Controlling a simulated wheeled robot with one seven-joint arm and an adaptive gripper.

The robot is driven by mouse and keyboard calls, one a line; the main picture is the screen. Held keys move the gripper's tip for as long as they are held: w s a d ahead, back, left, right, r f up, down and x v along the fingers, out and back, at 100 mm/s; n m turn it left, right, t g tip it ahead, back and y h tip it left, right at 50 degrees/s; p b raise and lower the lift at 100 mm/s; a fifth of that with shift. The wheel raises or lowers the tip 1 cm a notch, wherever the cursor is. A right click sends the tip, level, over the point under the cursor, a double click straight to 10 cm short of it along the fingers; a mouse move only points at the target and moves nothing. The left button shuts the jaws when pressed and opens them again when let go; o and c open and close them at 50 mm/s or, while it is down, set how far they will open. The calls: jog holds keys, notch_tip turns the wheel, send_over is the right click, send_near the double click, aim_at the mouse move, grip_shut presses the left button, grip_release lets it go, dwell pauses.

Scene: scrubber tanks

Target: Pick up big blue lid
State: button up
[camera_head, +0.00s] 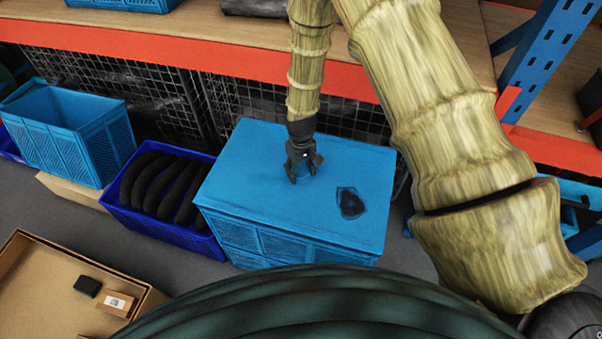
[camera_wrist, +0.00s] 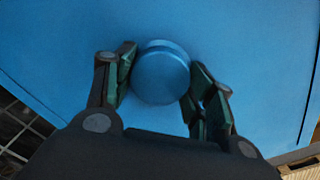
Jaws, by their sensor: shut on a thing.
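The big blue lid (camera_head: 260,165) is a flat blue panel covering the top of a blue crate (camera_head: 270,240) in the head view. It fills most of the wrist view (camera_wrist: 250,40). A round blue knob (camera_wrist: 161,78) stands on the lid. My gripper (camera_head: 304,174) points down over the lid's middle, with its fingers on either side of the knob. It is shut on the knob, which is mostly hidden by the fingers in the head view. The lid looks level on the crate; I cannot tell whether there is a gap beneath it.
A dark patch (camera_head: 350,203) marks the lid's right part. A dark-blue crate (camera_head: 215,243) of black curved items stands close on the left, with an open blue crate (camera_head: 50,140) beyond. A cardboard box (camera_head: 30,250) is front left. An orange shelf beam (camera_head: 230,62) runs behind.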

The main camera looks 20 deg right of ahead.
jog(key=shift+r, duration=0.9)
jog(key=r+b, duration=0.1)
jog(key=b, duration=0.2)
send_over(316, 215)
jog(key=shift+r, duration=0.2)
jog(key=shift+r+p, duration=1.1)
jog(key=shift+r, duration=0.1)
jog(key=shift+r+p, duration=1.95)
jog(key=shift+r, duration=0.35)
